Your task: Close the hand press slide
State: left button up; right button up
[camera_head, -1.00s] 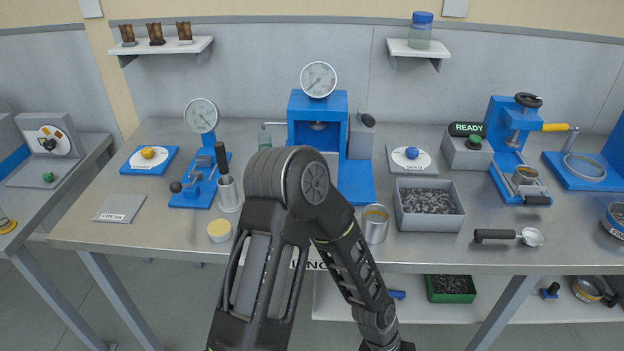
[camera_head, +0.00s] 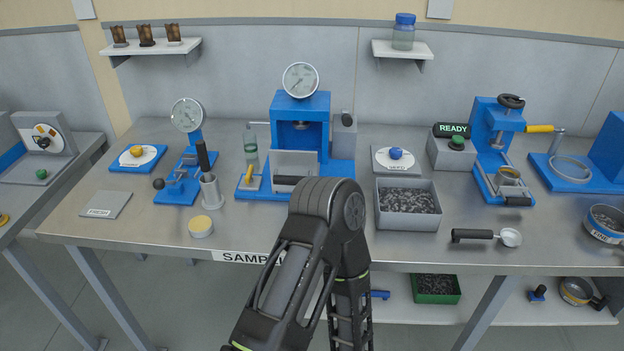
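The right blue press (camera_head: 490,125) has a black handwheel (camera_head: 511,101) on top. Its low slide (camera_head: 489,184) sticks out at the front, carries a small metal cup (camera_head: 508,180) and ends in a black handle (camera_head: 518,201). The central blue press (camera_head: 322,115) has a round gauge (camera_head: 300,80). A grey plate (camera_head: 297,163) and a black handle (camera_head: 288,180) show at its front. I cannot tell which press the task means. One of my arms rises from the bottom middle, its elbow in front of the central press. Neither gripper is in view.
A grey bin of dark granules (camera_head: 405,205) stands between the presses. A black-handled scoop (camera_head: 472,235) lies near the bench's front edge. A READY button box (camera_head: 452,150) stands left of the right press. A blue stand with a ring (camera_head: 571,172) stands to its right.

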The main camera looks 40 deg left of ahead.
aim_at(287, 168)
jog(key=l+u, duration=0.3)
jog(key=u, duration=1.4)
jog(key=i+l, duration=0.05)
